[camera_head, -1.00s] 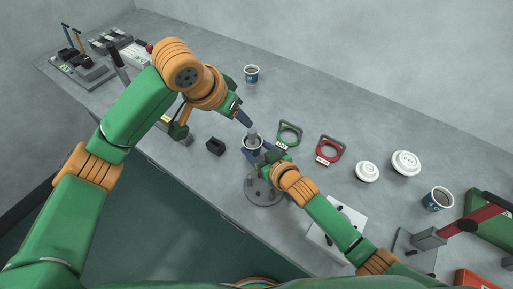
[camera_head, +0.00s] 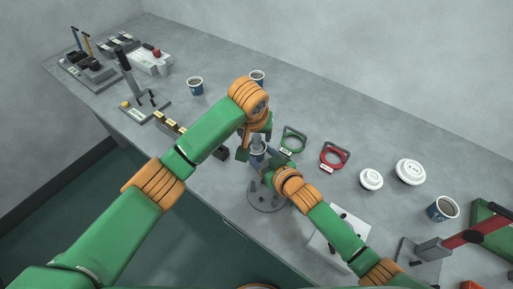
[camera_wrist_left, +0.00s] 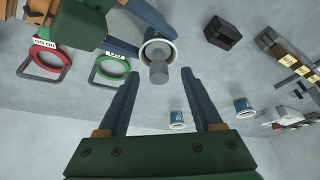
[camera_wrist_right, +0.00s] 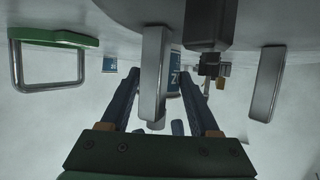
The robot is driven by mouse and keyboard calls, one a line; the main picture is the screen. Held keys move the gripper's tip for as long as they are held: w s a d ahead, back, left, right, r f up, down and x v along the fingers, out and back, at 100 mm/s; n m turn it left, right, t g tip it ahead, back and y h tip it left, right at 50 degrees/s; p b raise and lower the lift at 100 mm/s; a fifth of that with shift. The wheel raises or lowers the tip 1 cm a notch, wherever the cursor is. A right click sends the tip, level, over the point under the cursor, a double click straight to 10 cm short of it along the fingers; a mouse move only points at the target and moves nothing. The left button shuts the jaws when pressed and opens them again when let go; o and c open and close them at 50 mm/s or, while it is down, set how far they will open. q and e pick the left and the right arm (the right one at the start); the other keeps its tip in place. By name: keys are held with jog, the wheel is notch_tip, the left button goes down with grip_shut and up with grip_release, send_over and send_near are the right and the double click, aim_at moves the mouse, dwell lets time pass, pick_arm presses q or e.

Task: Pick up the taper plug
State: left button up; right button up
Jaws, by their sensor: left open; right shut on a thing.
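The taper plug (camera_wrist_left: 158,72) is a grey stepped cylinder standing in the mouth of a blue paper cup with a white rim (camera_wrist_left: 155,47). My left gripper (camera_wrist_left: 160,76) is open, its two blue fingers pointing at the plug with one on either side; I cannot tell whether they touch it. In the head view the left wrist hangs over the cup (camera_head: 258,161) and hides much of the plug. My right gripper (camera_wrist_right: 159,76) is shut on this cup from the side. In the right wrist view the cup (camera_wrist_right: 176,72) is partly hidden behind a grey upright bar.
A round grey base (camera_head: 266,200) with short posts lies just in front of the cup. A black block (camera_wrist_left: 222,32), a green ring tool (camera_head: 293,139) and a red ring tool (camera_head: 334,156) are close by. White lids (camera_head: 410,171) and other cups (camera_head: 442,208) stand further off.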

aim_at(256, 137)
pick_arm(q)
jog(key=x, duration=0.3)
jog(key=shift+w+d+f, duration=0.1)
jog(key=shift+w+f, duration=0.15)
jog(key=shift+f, duration=0.05)
grip_shut()
notch_tip(256, 137, up, 10)
jog(key=shift+r, duration=0.1)
pick_arm(e)
jog(key=o, duration=1.4)
